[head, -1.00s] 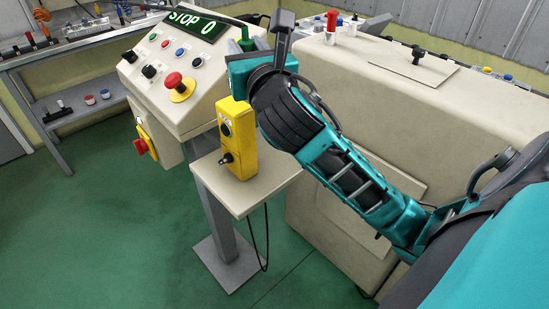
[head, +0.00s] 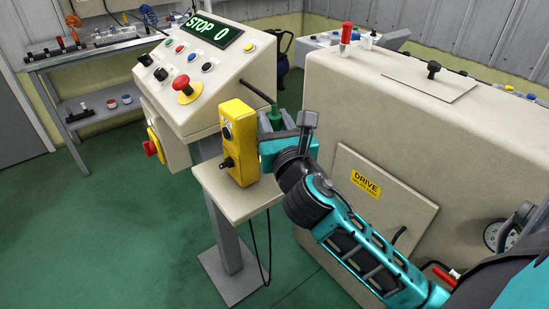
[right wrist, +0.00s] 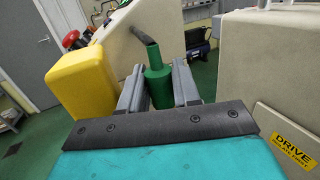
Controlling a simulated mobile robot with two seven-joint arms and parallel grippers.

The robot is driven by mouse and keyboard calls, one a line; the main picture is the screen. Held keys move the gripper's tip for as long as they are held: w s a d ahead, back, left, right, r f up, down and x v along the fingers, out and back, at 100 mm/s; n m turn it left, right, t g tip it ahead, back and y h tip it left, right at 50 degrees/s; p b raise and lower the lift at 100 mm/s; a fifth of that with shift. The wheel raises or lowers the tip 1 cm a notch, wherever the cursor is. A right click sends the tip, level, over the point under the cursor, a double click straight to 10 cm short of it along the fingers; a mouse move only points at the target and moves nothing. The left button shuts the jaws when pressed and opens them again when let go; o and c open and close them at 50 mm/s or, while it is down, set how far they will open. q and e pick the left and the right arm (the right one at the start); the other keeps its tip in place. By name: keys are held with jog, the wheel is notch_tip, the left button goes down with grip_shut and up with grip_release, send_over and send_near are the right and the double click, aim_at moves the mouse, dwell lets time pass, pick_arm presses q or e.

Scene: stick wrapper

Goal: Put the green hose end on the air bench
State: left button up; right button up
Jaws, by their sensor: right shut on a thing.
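The green hose end (head: 275,117) is a green cylinder with a narrower neck. A dark hose runs from its top toward the side of the control console. In the right wrist view the hose end (right wrist: 160,88) stands roughly upright between the two grey fingers. My right gripper (head: 286,128) is shut on it, just right of the yellow box; the gripper also shows in the right wrist view (right wrist: 158,92). My left gripper is out of view.
The console (head: 205,95) with its STOP 0 display stands left of my gripper. The yellow box (head: 238,140) sits on a small pedestal shelf (head: 235,203). A large beige machine cabinet (head: 400,120) is on the right. Green floor (head: 110,210) is clear at the left.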

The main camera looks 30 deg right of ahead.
jog(key=shift+f+b, duration=1.25)
jog(key=shift+f, duration=2.15)
jog(key=shift+f, duration=0.15)
jog(key=o, duration=0.8)
jog(key=shift+c, duration=0.2)
